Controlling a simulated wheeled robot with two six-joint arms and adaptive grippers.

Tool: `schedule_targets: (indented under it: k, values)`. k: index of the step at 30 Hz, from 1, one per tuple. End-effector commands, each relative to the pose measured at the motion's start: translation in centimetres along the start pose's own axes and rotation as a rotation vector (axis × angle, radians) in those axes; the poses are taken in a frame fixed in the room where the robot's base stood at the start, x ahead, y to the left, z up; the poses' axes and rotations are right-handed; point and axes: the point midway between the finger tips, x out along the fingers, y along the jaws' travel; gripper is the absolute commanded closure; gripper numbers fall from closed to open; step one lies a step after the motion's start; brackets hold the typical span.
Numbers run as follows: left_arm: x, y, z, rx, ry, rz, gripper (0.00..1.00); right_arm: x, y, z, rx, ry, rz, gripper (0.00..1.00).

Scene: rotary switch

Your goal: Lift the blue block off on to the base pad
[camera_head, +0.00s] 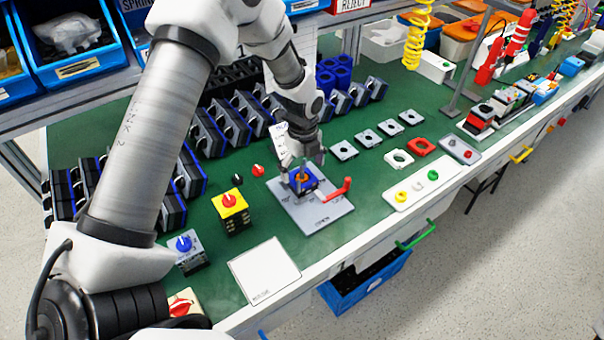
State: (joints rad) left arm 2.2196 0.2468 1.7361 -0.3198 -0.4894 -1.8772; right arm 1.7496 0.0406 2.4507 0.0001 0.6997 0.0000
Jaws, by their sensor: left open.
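A blue block (312,185) with an orange-brown post in its middle sits on a grey plate (325,217) near the centre of the bench. My left gripper (301,170) points down right over the block, its fingertips close around the post. It is open; whether the fingers touch the block is too small to tell, and they hide part of its top. A white square pad (263,271) with small print in its corner, apparently the base pad, lies bare to the lower left of the plate. My right gripper is not in view.
A red handle (338,189) lies at the plate's right edge. A yellow block with a red knob (231,211) and a grey box with a blue knob (188,250) stand left. A white tray with coloured rings (431,187) is at right. Green bench shows between pad and plate.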

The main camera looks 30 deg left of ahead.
Motion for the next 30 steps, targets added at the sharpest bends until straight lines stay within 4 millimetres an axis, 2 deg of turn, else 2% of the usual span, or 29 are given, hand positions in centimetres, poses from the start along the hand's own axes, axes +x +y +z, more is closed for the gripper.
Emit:
schedule_targets:
  k: [4, 11, 12, 16, 17, 26, 30]
  values:
    - [2.2, 0.2, -0.1, 0.000, 0.001, 0.003, 0.04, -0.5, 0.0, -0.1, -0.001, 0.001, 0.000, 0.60]
    - [2.5, 0.1, -0.1, 0.000, 0.000, 0.000, 0.04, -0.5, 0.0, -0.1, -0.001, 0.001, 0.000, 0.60]
    - [2.5, 0.1, -0.1, 0.000, 0.000, 0.000, 0.18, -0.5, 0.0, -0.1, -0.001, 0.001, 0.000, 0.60]
    - [2.5, 0.1, -0.1, 0.000, 0.000, 0.001, 0.64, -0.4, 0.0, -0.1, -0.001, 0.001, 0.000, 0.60]
    - [2.5, 0.1, -0.1, 0.000, 0.000, 0.001, 0.67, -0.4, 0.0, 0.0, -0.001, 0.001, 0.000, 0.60]
    - [2.5, 0.1, -0.1, 0.000, 0.000, 0.000, 0.66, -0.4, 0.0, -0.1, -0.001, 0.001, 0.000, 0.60]
    - [0.8, 0.0, 0.0, -0.001, -0.001, -0.004, 0.66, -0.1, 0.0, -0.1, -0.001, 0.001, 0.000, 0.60]
